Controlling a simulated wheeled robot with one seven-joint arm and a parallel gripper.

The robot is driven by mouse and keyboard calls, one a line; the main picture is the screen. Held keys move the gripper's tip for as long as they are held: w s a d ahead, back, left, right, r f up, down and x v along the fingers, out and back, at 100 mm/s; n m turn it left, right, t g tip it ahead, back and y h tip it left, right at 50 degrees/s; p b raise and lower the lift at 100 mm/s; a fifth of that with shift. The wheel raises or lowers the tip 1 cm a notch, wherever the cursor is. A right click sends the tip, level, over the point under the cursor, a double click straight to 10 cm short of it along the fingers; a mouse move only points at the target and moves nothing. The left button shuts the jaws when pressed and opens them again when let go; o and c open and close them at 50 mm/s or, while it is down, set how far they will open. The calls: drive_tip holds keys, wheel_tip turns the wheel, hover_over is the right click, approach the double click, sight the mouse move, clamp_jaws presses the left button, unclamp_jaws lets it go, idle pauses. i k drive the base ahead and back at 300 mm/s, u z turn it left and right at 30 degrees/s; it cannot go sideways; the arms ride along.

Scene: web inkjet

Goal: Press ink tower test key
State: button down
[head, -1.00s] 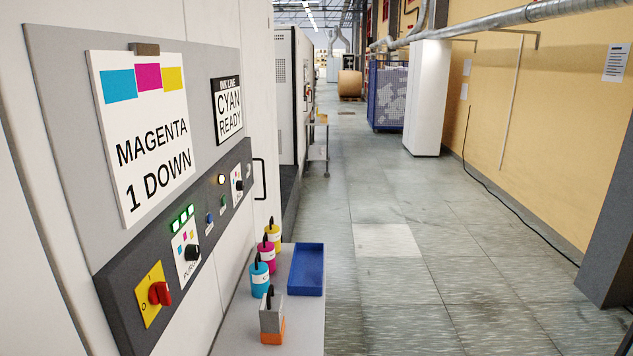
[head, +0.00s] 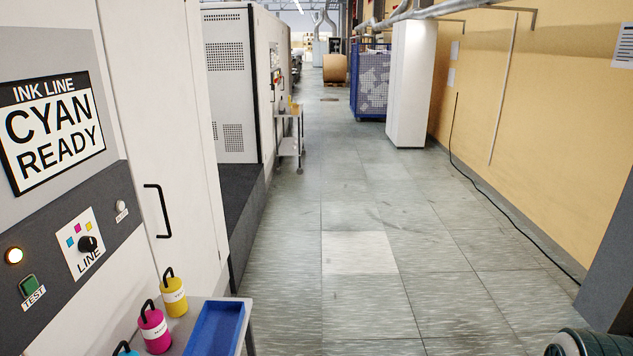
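The ink tower panel (head: 55,235) stands at the left in the head view. Its green square key labelled TEST (head: 30,286) sits low at the left edge. A black LINE selector knob (head: 88,244) sits to the right on a white plate with magenta, cyan and yellow marks. A sign (head: 50,130) above reads INK LINE CYAN READY. My gripper is not in view.
A small table below the panel holds a blue tray (head: 217,328), a magenta bottle (head: 154,330), a yellow bottle (head: 174,297) and a partly cut-off cyan bottle (head: 124,349). A black door handle (head: 158,211) sticks out beyond the panel. The floor aisle (head: 365,290) is clear.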

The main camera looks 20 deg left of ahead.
sight(30, 285)
drive_tip(key=u, duration=0.7)
drive_tip(key=i, duration=0.95)
drive_tip(key=u, duration=1.4)
drive_tip(key=i, duration=0.35)
drive_tip(key=u, duration=0.25)
